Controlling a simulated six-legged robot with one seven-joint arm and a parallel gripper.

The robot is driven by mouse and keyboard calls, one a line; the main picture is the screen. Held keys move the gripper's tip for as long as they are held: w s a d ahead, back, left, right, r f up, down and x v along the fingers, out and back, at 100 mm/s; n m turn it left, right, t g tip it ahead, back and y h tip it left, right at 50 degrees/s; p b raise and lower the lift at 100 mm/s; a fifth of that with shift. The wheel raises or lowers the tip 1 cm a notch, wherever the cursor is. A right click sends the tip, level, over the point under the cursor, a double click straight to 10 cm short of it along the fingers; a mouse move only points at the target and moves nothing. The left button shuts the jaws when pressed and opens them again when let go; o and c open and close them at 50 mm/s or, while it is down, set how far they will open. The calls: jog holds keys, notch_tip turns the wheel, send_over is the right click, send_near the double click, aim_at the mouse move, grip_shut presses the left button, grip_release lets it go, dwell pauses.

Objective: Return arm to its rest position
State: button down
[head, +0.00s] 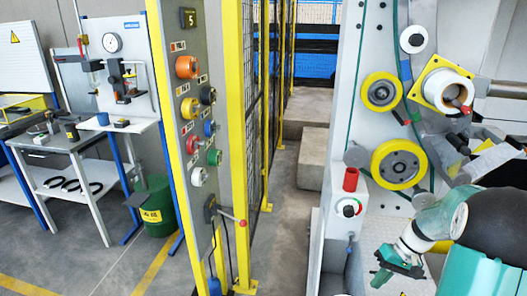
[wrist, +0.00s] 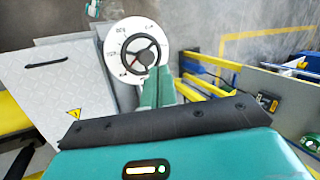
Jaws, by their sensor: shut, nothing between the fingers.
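My gripper (wrist: 157,74) shows in the wrist view as two teal fingers side by side, closed together with nothing between them. Their tips overlap the lower right of a round white dial (wrist: 124,33) with a dark knob at its middle. I cannot tell whether they touch it. In the head view my arm reaches in from the lower right. Its white and teal wrist end hangs low in front of the grey machine (head: 352,120), and the fingers are hard to make out there.
Yellow rollers (head: 381,92) and a red button post (head: 350,180) stand on the machine near my arm. A control panel (head: 200,110) with coloured buttons and a yellow-framed mesh fence stand left. A workbench (head: 70,148) and green bin (head: 155,205) are farther left.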

jog(key=s+a+r+t+h, duration=0.2)
jog(key=s+a+r+t, duration=0.1)
jog(key=s+a+r, duration=0.4)
jog(key=s+a+r+n+t+h, duration=0.1)
jog(key=s+a+r+t+h, duration=0.2)
jog(key=s+a+r, duration=0.5)
jog(key=shift+s+a+r, duration=0.3)
jog(key=shift+a+r, duration=2.35)
jog(key=shift+a, duration=0.05)
